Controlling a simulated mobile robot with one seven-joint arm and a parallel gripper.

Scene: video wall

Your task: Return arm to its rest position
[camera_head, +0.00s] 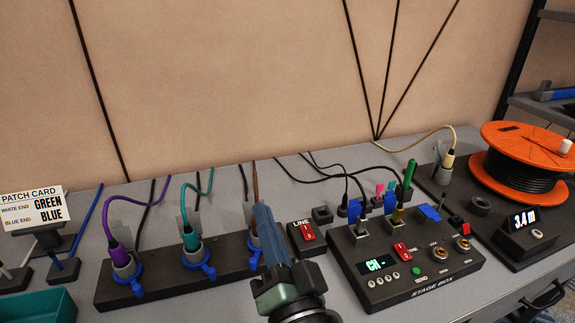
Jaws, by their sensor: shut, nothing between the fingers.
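My gripper (266,230) shows at the bottom middle of the head view, its blue-grey fingers closed together and pointing up and away. It holds nothing that I can see. It is in front of the right end of a long black socket strip (160,289) and hides part of the blue-collared socket (254,261) there. I cannot tell whether it touches the strip. A purple plug (120,240) and a teal plug (190,235) stand upright in the strip's other sockets.
A stage box (415,292) with several cables stands right of my gripper, beside a red LINE switch (304,237). An orange cable reel (528,165) is at the far right. A patch card (34,207) and a teal tray (38,308) are at the left.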

